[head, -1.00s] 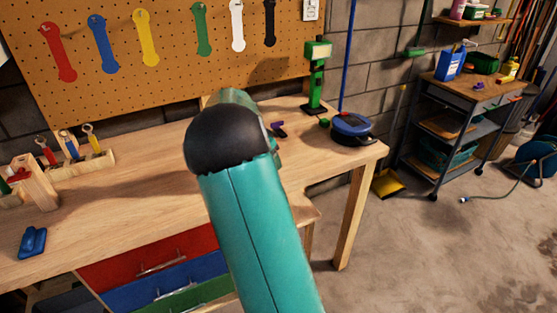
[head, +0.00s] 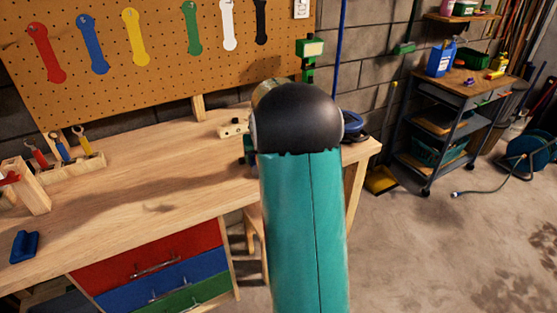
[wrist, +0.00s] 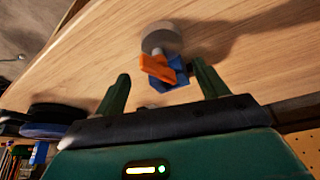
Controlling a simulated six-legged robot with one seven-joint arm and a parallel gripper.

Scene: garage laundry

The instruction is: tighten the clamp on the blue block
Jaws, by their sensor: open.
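In the wrist view a blue block (wrist: 174,80) shows just beyond my fingers, with an orange piece (wrist: 156,67) against it that looks like the clamp. A grey round part (wrist: 162,37) is right behind them, over the wooden bench top. My gripper (wrist: 162,72) is open, with one green finger on each side of the block and orange piece. I cannot tell whether either finger touches them. In the head view my arm hides the block and clamp.
The workbench (head: 150,190) has a blue item (head: 24,246) at its left front and a wooden tool rack (head: 75,172). A wooden piece with holes (head: 233,130) stands near the back. A pegboard (head: 150,70) rises behind. The bench middle is mostly clear.

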